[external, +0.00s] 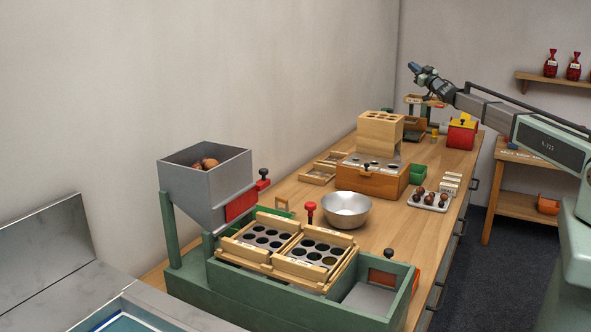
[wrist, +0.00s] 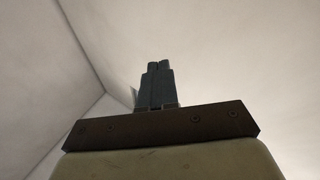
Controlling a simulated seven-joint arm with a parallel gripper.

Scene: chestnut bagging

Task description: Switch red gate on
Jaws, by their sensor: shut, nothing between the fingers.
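The red gate (external: 241,205) is a flat red plate on the right side of the grey hopper (external: 205,180), low on its sloped part. A dark round knob on a red block (external: 262,178) stands just beside it. Chestnuts (external: 206,163) lie in the hopper. My gripper (external: 414,67) is raised high above the far end of the bench, pointing up and left, far from the gate. In the wrist view my gripper's fingers (wrist: 159,68) are together with nothing between them, against bare wall and ceiling.
A steel bowl (external: 347,212), a red knob (external: 310,208) and wooden trays with round holes (external: 318,251) stand near the hopper. A wooden box (external: 372,180), green bin (external: 417,174) and chestnut tray (external: 430,207) stand farther back. The air around my gripper is free.

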